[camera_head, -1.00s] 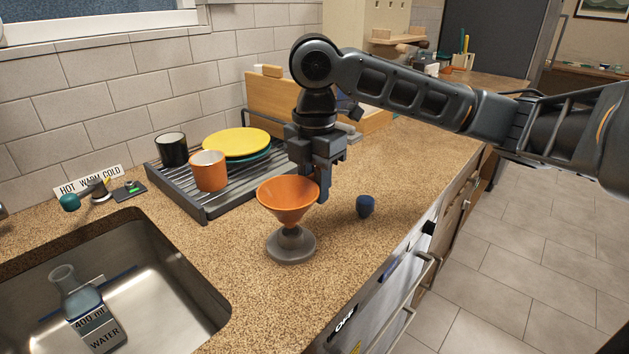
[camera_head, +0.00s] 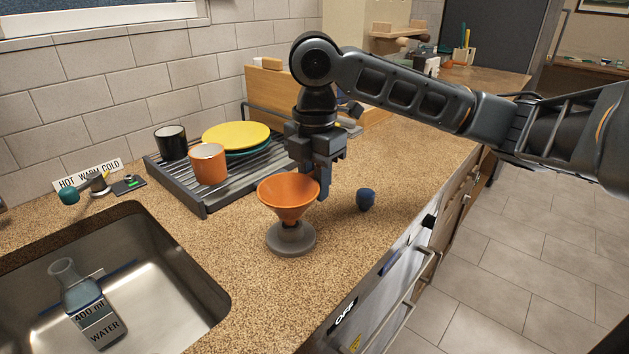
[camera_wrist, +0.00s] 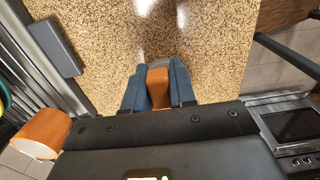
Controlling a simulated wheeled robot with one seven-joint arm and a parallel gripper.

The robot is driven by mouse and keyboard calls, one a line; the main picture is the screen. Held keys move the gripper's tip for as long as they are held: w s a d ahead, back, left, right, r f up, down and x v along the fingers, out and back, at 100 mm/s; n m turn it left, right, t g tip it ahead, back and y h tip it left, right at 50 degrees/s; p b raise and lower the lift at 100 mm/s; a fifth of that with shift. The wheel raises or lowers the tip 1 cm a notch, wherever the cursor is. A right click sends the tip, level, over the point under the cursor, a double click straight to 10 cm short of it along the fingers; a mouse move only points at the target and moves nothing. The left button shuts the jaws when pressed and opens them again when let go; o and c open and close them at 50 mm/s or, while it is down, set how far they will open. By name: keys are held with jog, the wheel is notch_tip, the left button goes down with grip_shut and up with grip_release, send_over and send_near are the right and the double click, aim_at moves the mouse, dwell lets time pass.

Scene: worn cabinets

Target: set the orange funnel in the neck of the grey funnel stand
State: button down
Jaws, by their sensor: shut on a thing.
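The orange funnel (camera_head: 288,192) is upright over the grey funnel stand (camera_head: 291,241) on the counter, its wide mouth up. Its spout lines up with the neck of the stand; I cannot tell whether the spout is inside the neck or just above it. My gripper (camera_head: 318,190) is at the right, far side of the funnel, pointing down and shut on its edge. In the wrist view, the blue fingers of my gripper (camera_wrist: 158,90) close on an orange part of the funnel (camera_wrist: 158,82). The rest of the funnel is hidden there.
A dish rack (camera_head: 205,208) with an orange mug (camera_head: 208,164), a dark mug (camera_head: 171,143) and a yellow plate (camera_head: 236,137) is behind left. The sink (camera_head: 200,310) holds a flask (camera_head: 88,305). The counter edge is at right.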

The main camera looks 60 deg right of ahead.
jog(key=shift+f+b, duration=0.9)
jog(key=shift+f, duration=0.35)
jog(key=c, duration=0.8)
grip_release()
jog(key=shift+r, duration=0.1)
jog(key=shift+c, duration=0.2)
jog(key=shift+r, duration=0.1)
